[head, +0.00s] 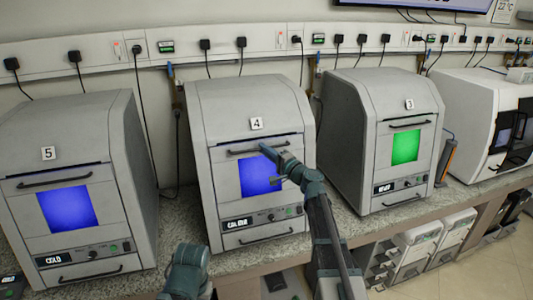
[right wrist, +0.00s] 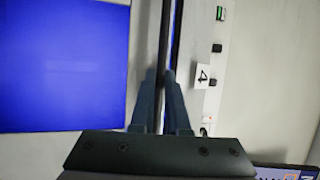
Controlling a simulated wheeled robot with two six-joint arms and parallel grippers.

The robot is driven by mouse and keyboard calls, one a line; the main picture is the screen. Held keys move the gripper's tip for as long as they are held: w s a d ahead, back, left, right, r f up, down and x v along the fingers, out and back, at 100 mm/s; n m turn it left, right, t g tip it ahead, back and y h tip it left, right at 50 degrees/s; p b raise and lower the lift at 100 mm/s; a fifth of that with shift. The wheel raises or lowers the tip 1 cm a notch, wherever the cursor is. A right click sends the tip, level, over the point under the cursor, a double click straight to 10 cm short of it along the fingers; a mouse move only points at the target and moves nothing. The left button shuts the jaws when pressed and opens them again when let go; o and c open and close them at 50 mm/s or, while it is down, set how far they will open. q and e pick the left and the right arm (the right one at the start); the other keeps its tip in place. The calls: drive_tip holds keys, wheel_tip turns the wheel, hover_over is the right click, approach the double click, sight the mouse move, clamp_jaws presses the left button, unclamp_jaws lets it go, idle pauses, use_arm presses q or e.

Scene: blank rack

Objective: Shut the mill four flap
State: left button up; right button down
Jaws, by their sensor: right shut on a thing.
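Mill four (head: 208,150) is the middle grey machine, marked with a "4" label that also shows in the right wrist view (right wrist: 203,76). Its front flap (head: 228,182) has a glowing blue window and a dark bar handle (head: 240,151) along its top. The flap stands nearly upright with a thin dark line above it; I cannot tell whether it is fully closed. My right gripper (head: 268,149) is at the handle's right part. In the right wrist view my right gripper (right wrist: 161,78) is shut on the handle (right wrist: 165,35). My left gripper is out of view.
Mill five (head: 85,140) stands to the left with a blue window, mill three (head: 350,130) to the right with a green one. A white machine (head: 470,100) is at the far right. The speckled worktop (head: 180,215) is clear between mills five and four.

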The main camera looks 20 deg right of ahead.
drive_tip(key=c, duration=0.9)
unclamp_jaws()
drive_tip(key=shift+w+r, duration=0.1)
drive_tip(key=shift+w, duration=0.05)
drive_tip(key=b+v, duration=0.1)
drive_tip(key=v, duration=1.3)
drive_tip(key=s+a+f+n+g, duration=0.3)
drive_tip(key=s+a+f+g, duration=0.15)
drive_tip(key=a, duration=0.35)
drive_tip(key=s+a+f+n+g+y, duration=0.1)
drive_tip(key=s+a+f+n+g, duration=0.25)
drive_tip(key=a+f, duration=0.35)
drive_tip(key=s+a+f+n+g, duration=0.3)
drive_tip(key=a+f+n+g, duration=0.1)
drive_tip(key=a, duration=0.5)
drive_tip(key=s+f+n+g+h, duration=0.2)
drive_tip(key=s+f+n+h, duration=0.1)
drive_tip(key=s, duration=0.4)
drive_tip(key=s+f+n+g+h, duration=0.3)
drive_tip(key=s+f+h, duration=0.2)
drive_tip(key=s+h, duration=0.2)
drive_tip(key=shift+s+d, duration=0.4)
drive_tip(key=shift+s, duration=0.15)
